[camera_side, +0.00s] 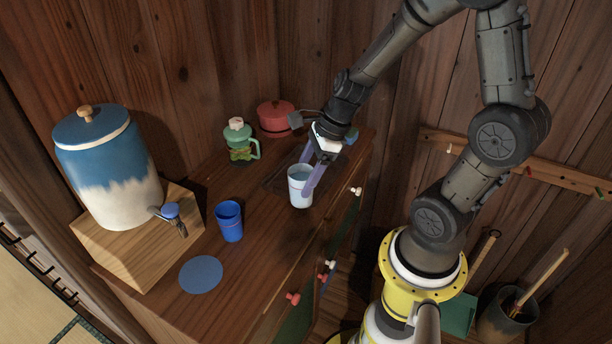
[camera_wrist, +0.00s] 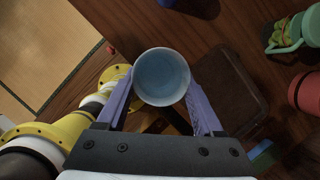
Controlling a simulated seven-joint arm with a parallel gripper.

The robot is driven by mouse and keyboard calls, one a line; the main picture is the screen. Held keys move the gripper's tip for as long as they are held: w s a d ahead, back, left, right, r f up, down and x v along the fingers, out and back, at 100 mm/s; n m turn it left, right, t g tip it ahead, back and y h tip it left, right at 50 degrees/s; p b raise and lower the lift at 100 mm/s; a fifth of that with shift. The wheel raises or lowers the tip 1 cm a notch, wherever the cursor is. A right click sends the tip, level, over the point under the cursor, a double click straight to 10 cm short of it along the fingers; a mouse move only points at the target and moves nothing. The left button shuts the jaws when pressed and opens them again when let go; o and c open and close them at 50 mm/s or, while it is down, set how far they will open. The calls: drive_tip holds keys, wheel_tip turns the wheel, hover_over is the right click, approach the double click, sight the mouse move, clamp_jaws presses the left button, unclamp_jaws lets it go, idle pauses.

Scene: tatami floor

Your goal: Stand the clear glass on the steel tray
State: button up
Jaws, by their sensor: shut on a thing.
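A clear, pale bluish glass (camera_side: 298,190) is upright between the fingers of my gripper (camera_side: 304,178). In the wrist view the glass (camera_wrist: 161,77) shows from above, its round mouth open, with a lilac finger of my gripper (camera_wrist: 160,92) on each side. The gripper is shut on it. A dark, reflective rectangular tray (camera_side: 276,184), which looks like the steel tray, lies on the cabinet top behind the glass. In the wrist view the tray (camera_wrist: 228,88) is to the right of the glass. I cannot tell whether the glass touches the cabinet top.
A blue cup (camera_side: 229,222) and a flat blue disc (camera_side: 201,274) are on the cabinet top, left of the glass. A blue-and-white dispenser (camera_side: 108,165) stands on a wooden block (camera_side: 140,240).

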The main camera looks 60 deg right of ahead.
drive_tip(key=s+d+r+m+h, duration=0.2)
drive_tip(key=s+d+r+m, duration=0.25)
drive_tip(key=d, duration=0.55)
drive_tip(key=shift+t, duration=0.3)
drive_tip(key=shift+w+d+f, duration=1.2)
drive_tip(key=shift+w+f, duration=0.8)
drive_tip(key=shift+f, duration=0.15)
drive_tip(key=shift+w+d+f, duration=1.15)
drive_tip(key=shift+w+f, duration=0.8)
drive_tip(key=shift+f, duration=0.15)
drive_tip(key=shift+w+d+f, duration=1.2)
drive_tip(key=shift+w+f, duration=0.8)
drive_tip(key=shift+f, duration=0.15)
drive_tip(key=shift+f, duration=0.1)
drive_tip(key=o, duration=1.5)
drive_tip(key=shift+f, duration=0.1)
drive_tip(key=shift+c, duration=0.2)
